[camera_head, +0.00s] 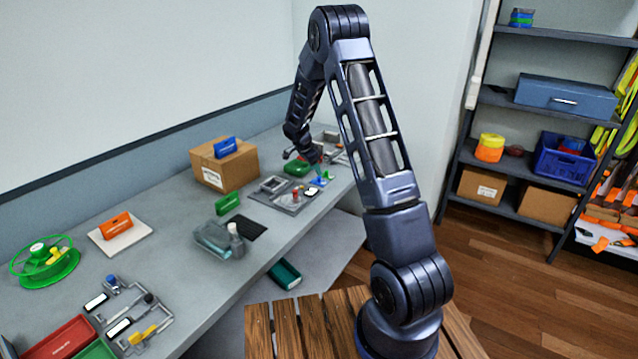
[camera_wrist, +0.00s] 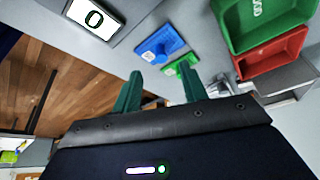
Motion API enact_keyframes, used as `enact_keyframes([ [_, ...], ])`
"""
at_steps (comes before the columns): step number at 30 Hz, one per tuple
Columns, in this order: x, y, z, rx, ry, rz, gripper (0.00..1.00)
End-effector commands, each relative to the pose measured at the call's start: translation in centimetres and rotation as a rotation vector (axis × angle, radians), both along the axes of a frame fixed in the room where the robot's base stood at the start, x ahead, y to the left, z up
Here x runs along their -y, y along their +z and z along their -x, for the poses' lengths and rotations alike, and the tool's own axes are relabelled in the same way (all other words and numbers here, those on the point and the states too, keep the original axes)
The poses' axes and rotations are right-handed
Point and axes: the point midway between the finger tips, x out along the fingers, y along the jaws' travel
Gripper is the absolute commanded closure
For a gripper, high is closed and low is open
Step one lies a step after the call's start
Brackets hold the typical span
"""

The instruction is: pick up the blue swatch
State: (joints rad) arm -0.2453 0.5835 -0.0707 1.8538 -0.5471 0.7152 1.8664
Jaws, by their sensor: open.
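The blue swatch (camera_wrist: 160,46) lies flat on the grey bench in the wrist view, with a small raised part on top. A smaller green piece (camera_wrist: 182,67) lies right beside it. My gripper (camera_wrist: 162,84) is open, its two teal fingers apart with nothing between them. The blue swatch is ahead of the fingertips, and the green piece is close to the right finger. In the head view my gripper (camera_head: 317,167) is at the far part of the bench, just above the blue swatch (camera_head: 318,182) and the green piece (camera_head: 327,175).
A green bin (camera_wrist: 262,22) and a red bin (camera_wrist: 270,52) stand right of the swatch in the wrist view. A white card with a black frame (camera_wrist: 94,18) lies left. A cardboard box (camera_head: 224,165) stands farther left on the bench. The bench's front edge is close by.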

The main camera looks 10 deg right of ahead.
Motion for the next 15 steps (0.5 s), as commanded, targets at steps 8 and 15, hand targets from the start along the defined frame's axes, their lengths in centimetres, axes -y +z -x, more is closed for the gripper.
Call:
enact_keyframes([
  [8,0.9,-3.0,-0.5,-0.004,-0.001,0.0,0.57],
  [15,1.6,-4.7,-0.8,-0.001,0.001,0.0,0.57],
])
